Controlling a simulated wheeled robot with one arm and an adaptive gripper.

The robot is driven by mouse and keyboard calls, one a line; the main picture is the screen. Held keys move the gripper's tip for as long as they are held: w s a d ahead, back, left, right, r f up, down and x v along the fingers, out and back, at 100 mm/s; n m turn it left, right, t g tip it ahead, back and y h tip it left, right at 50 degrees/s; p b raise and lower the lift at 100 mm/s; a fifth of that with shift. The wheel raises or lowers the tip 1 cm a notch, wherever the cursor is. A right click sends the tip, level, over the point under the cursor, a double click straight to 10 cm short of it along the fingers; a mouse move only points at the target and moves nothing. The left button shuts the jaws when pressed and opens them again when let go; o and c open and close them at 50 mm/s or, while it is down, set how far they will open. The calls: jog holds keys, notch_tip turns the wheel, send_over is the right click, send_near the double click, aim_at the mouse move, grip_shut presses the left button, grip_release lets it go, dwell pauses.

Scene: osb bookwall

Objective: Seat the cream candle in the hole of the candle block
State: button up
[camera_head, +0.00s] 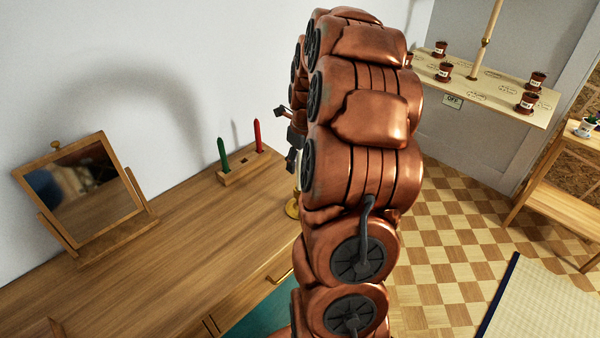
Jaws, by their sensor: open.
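The wooden candle block (232,177) stands on the wooden dresser top (160,230) near the wall. A green candle (223,155) stands upright toward its left end and a red candle (257,136) toward its right end. I cannot make out the cream candle for certain; my arm covers the area to the right of the block. A brass base (291,208) shows there, partly hidden by my arm. My gripper (291,148) shows only as dark parts at the arm's left edge, right of the block; it is open.
A tilting mirror (82,190) stands on the dresser at left. At right are a shelf (500,92) with several small pots, a wooden bench (560,205) and a pale mat (540,300). Checkered floor (450,230) is clear between. The dresser's front middle is bare.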

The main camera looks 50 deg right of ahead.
jog(key=shift+c, duration=0.3)
grip_shut()
jog(key=shift+r, duration=0.15)
